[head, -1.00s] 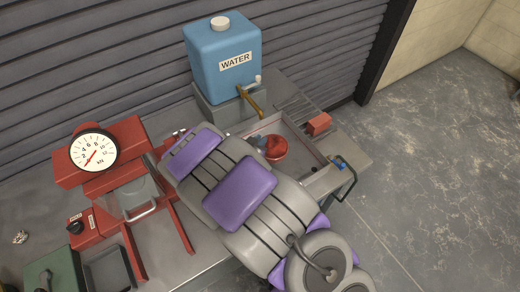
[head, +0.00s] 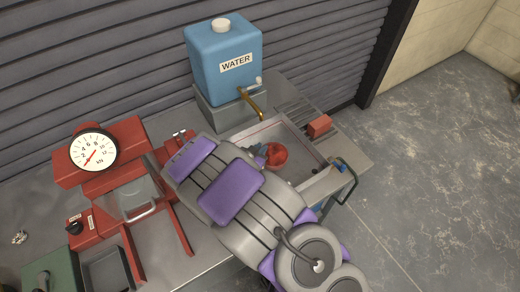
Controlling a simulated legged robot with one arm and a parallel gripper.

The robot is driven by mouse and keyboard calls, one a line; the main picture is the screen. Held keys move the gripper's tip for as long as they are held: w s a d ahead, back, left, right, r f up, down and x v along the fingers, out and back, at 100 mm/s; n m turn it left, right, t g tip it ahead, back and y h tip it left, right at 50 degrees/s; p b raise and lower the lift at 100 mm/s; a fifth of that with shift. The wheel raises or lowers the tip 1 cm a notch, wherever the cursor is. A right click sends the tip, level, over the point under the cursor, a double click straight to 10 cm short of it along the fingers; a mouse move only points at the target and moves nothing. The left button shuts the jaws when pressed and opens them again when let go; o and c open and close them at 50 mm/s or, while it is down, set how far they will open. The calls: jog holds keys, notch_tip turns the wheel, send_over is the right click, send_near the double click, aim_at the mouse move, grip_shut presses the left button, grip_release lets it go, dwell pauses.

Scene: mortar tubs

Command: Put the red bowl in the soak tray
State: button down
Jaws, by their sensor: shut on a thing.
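The red bowl (head: 277,155) shows in the head view over the tray, tilted so that its inside partly faces me. The soak tray (head: 312,158) is a shallow grey metal basin set in the bench, below the brass tap. My gripper (head: 262,153) is at the bowl's left side, shut on it. The fingertips are mostly hidden behind my grey and purple arm, which also covers the tray's left and near parts. I cannot tell whether the bowl touches the tray floor.
A blue water tank (head: 224,60) with a brass tap (head: 251,104) stands behind the tray. A red block (head: 319,126) lies on the ribbed drainboard at right. A blue-handled tool (head: 340,163) lies near the right edge.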

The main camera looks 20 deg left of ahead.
jog(key=shift+s+d+f, duration=0.15)
jog(key=shift+d+f, duration=0.05)
jog(key=shift+f, duration=0.3)
jog(key=c, duration=1.1)
grip_release()
jog(key=shift+s+d+f, duration=0.1)
jog(key=shift+s+f, duration=0.05)
jog(key=shift+f, duration=0.1)
jog(key=shift+c, duration=0.2)
jog(key=shift+f, duration=0.1)
jog(key=shift+r+g, duration=0.3)
jog(key=shift+w+a+r+p+v, duration=0.15)
jog(key=shift+p+v, duration=0.25)
jog(key=shift+v, duration=1.65)
jog(key=shift+w+a+r+p+v, duration=0.15)
jog(key=shift+p+v, duration=0.3)
jog(key=shift+v, duration=1.55)
jog(key=shift+s+d+r+p+v, duration=0.15)
jog(key=shift+p+v, duration=0.25)
jog(key=shift+v, duration=1.65)
jog(key=shift+w+a, duration=0.1)
jog(key=shift+a, duration=0.05)
